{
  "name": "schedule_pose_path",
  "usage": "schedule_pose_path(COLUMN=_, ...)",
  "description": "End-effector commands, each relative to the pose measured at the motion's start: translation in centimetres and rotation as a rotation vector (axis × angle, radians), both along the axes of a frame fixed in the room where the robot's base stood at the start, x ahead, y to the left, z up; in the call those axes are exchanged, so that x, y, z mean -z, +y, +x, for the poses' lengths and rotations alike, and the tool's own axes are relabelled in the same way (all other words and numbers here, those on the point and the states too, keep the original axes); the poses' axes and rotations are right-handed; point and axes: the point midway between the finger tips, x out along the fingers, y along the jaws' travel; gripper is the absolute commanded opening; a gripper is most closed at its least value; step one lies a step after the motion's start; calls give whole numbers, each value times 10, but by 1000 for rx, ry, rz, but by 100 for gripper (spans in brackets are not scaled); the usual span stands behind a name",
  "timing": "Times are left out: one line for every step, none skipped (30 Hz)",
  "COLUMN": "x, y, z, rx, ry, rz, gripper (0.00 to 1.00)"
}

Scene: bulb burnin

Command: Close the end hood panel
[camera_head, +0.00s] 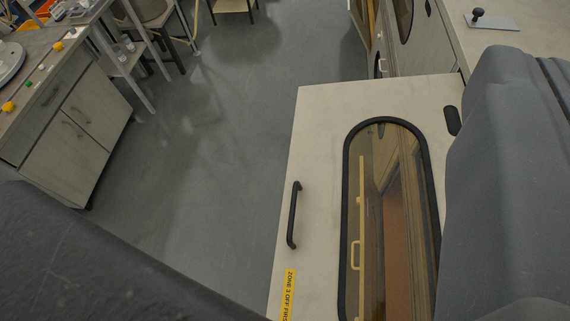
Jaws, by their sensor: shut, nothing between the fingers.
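A pale panel (320,130), which I take to be the end hood panel, fills the lower right of the view. It has a tall round-ended window with a black rim (346,190), a black bar handle (293,215) near its left edge and a yellow label (288,295) below the handle. It seems to stand out from the pale cabinet behind it, so it looks open; its lower end is cut off. Brown and yellowish parts show through the window. My gripper's fingers are not in view. Large parts of my own body cover the right side and lower left.
Clear grey floor (210,150) lies left of the panel. A grey bench cabinet (75,130) with coloured knobs on top stands at the left, with a stool or table legs behind it. A pale bench top (530,35) with a black-knobbed plate (490,20) is at upper right.

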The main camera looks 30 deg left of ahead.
Motion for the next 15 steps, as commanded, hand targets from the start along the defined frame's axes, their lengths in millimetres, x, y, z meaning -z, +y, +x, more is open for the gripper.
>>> schedule_pose_path(x=0, y=0, z=0, rx=0, ry=0, rz=0, gripper=0)
schedule_pose_path(x=0, y=0, z=0, rx=0, ry=1, rz=0, gripper=0)
schedule_pose_path(x=2, y=1, z=2, rx=-1, ry=4, rz=-1, gripper=0)
schedule_pose_path(x=5, y=3, z=4, rx=-4, ry=9, rz=-3, gripper=0)
schedule_pose_path(x=10, y=6, z=7, rx=-7, ry=18, rz=-5, gripper=0)
schedule_pose_path(x=20, y=12, z=13, rx=-15, ry=36, rz=-11, gripper=0)
schedule_pose_path(x=30, y=17, z=19, rx=-22, ry=54, rz=-16, gripper=0)
schedule_pose_path(x=43, y=24, z=26, rx=-30, ry=76, rz=-25, gripper=0)
schedule_pose_path(x=64, y=35, z=37, rx=-44, ry=111, rz=-38, gripper=0)
schedule_pose_path(x=80, y=43, z=45, rx=-58, ry=139, rz=-48, gripper=0)
schedule_pose_path(x=98, y=53, z=53, rx=-73, ry=168, rz=-60, gripper=0)
schedule_pose_path(x=124, y=68, z=64, rx=-90, ry=211, rz=-77, gripper=0)
schedule_pose_path(x=145, y=79, z=71, rx=-103, ry=243, rz=-91, gripper=0)
schedule_pose_path(x=163, y=90, z=77, rx=-116, ry=273, rz=-105, gripper=0)
schedule_pose_path(x=188, y=104, z=84, rx=-132, ry=311, rz=-123, gripper=0)
